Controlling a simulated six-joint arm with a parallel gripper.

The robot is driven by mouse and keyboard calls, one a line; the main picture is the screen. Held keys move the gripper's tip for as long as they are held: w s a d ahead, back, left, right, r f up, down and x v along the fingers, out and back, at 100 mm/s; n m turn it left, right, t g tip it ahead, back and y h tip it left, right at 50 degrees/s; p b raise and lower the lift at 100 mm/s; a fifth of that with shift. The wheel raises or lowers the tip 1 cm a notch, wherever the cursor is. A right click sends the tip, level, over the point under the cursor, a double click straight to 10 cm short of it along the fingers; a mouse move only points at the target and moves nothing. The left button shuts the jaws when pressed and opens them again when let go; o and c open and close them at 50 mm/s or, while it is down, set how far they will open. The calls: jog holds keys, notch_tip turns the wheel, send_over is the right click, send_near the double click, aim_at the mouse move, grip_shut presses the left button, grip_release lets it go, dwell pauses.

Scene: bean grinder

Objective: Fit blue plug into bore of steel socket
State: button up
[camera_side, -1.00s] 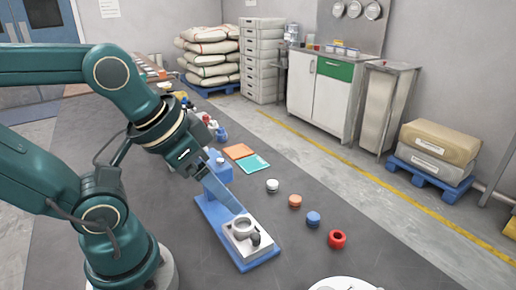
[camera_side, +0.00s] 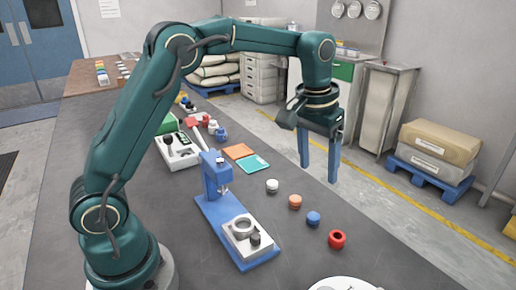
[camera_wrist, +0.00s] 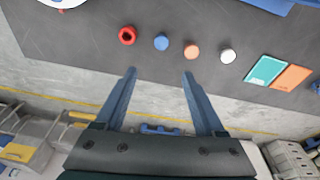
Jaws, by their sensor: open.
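The blue plug (camera_side: 313,219) stands on the dark bench in a row of small round parts, between an orange one and a red ring. It also shows in the wrist view (camera_wrist: 161,43). The steel socket (camera_side: 241,228) looks like the round ring on the pale block of the blue stand; the inside of its bore is not clear. My gripper (camera_side: 319,175) is open and empty, raised above the bench near its far edge. In the wrist view my gripper (camera_wrist: 159,73) has its fingers apart, with the blue plug beyond the tips.
The row also has an orange part (camera_side: 295,202), a white part (camera_side: 272,186) and the red ring (camera_side: 337,239). Teal (camera_side: 254,164) and orange (camera_side: 238,152) squares lie behind. The blue stand's upright (camera_side: 214,175) rises behind the socket. A white plate (camera_side: 345,284) is at the front.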

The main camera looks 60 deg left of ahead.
jog(key=g, duration=0.2)
send_over(313, 216)
notch_tip(313, 216, down, 8)
jog(key=shift+r, duration=0.25)
jog(key=shift+s+f, duration=0.1)
jog(key=shift+f, duration=2.6)
grip_shut()
